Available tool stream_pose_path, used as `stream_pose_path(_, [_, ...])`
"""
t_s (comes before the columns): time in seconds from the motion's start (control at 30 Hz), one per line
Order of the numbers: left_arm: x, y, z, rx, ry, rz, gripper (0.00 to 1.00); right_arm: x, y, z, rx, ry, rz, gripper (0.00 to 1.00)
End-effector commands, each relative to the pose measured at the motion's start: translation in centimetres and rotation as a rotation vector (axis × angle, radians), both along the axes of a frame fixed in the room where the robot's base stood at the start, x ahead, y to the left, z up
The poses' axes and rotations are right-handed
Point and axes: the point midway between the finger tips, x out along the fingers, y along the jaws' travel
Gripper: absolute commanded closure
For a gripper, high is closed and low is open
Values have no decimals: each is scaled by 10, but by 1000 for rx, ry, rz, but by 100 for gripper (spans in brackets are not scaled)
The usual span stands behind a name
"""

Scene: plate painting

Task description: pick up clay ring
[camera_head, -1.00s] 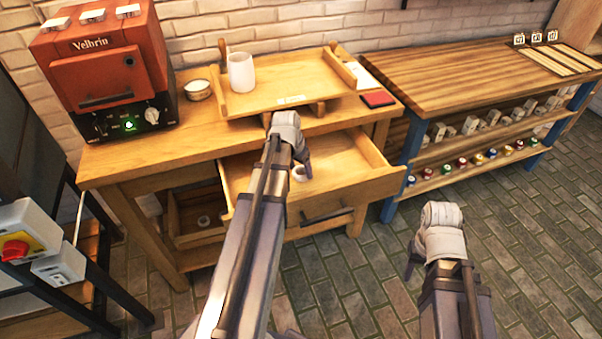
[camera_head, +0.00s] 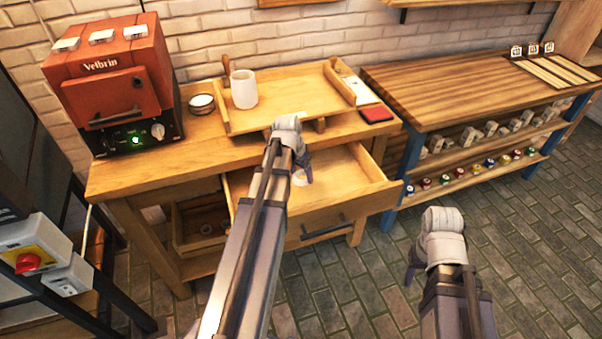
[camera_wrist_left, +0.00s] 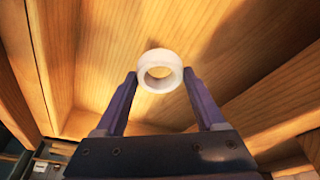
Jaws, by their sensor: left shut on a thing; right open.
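The white clay ring (camera_head: 300,178) is at the open drawer (camera_head: 349,186) of the wooden workbench. In the left wrist view the ring (camera_wrist_left: 160,56) sits between the fingertips of my left gripper (camera_wrist_left: 160,80), its hole facing the camera. My left gripper (camera_head: 304,171) is shut on it, low in the drawer. I cannot tell whether the ring still touches the drawer floor. My right gripper (camera_head: 410,274) is open and empty over the brick floor, with its fingers mostly hidden by the wrist.
The drawer walls stand around my left gripper. On the bench are a red kiln (camera_head: 112,85), a small bowl (camera_head: 201,103), a wooden tray board (camera_head: 290,100) with a white cup (camera_head: 244,89), and a red pad (camera_head: 376,114). Another table (camera_head: 450,80) stands at the right.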

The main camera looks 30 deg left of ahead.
Motion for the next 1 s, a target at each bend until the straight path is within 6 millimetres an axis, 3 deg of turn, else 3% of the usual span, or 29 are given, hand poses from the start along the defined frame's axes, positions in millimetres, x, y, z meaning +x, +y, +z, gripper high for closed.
stream_pose_path(0.03, [0,0,16,0,0,0,83,0,0,16,0,0,0,50])
stream_pose_path(0.7, [0,0,118,0,0,0,83,0,0,118,0,0,-1,50])
stream_pose_path(1.0, [0,0,137,0,0,0,83,0,0,137,0,0,-1,50])
